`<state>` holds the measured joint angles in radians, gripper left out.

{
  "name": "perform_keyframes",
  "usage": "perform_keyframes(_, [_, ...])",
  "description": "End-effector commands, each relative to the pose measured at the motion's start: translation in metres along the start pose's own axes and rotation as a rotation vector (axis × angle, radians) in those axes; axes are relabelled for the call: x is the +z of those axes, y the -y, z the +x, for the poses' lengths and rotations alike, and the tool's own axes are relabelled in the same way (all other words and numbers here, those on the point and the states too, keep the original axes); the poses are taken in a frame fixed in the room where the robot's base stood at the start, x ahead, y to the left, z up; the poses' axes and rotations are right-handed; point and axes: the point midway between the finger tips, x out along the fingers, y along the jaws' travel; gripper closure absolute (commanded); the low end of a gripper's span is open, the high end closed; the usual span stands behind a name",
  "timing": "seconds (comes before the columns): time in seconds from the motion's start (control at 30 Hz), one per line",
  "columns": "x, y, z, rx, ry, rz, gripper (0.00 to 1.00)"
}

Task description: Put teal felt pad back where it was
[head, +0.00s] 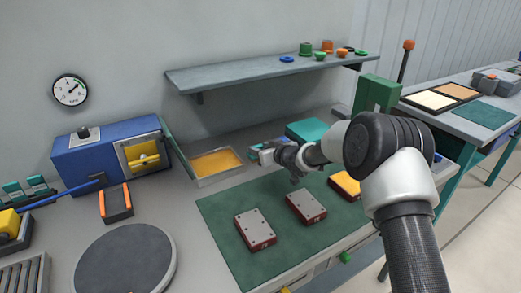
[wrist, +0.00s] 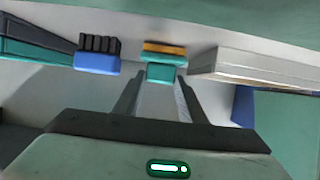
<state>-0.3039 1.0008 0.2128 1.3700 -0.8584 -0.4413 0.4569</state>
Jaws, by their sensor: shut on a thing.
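My gripper (head: 292,163) reaches over the back of the bench, above the rear edge of the green mat. In the wrist view, my gripper (wrist: 160,88) has its two fingers close around a small teal piece with an orange strip, which appears to be the teal felt pad (wrist: 160,73). The arm and the small scale hide the pad in the head view. A blue block with black teeth (wrist: 97,62) lies left of it in the wrist view, and a pale flat box (wrist: 255,67) lies to the right.
The green mat (head: 225,208) bears red blocks (head: 255,230) and a yellow one. A yellow-filled tray (head: 215,163) stands left of my gripper and a teal box (head: 306,130) behind it. A shelf (head: 255,75) overhangs the bench. A round grey disc (head: 125,260) lies at the front left.

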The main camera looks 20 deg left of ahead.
Motion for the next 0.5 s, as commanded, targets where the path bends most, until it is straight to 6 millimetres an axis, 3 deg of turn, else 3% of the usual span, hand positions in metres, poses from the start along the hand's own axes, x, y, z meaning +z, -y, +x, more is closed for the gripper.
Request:
perform_keyframes(0.13, [0.0040,-0.0001,0.0016,0.000,0.000,0.001,0.86])
perform_keyframes(0.17, [0.0040,-0.0001,0.0015,0.000,0.001,0.001,0.61])
perform_keyframes(0.27, [0.0030,0.0000,0.0011,0.000,0.001,0.000,0.45])
perform_keyframes(0.5, [0.0029,-0.0001,0.0011,0.000,0.001,0.000,0.44])
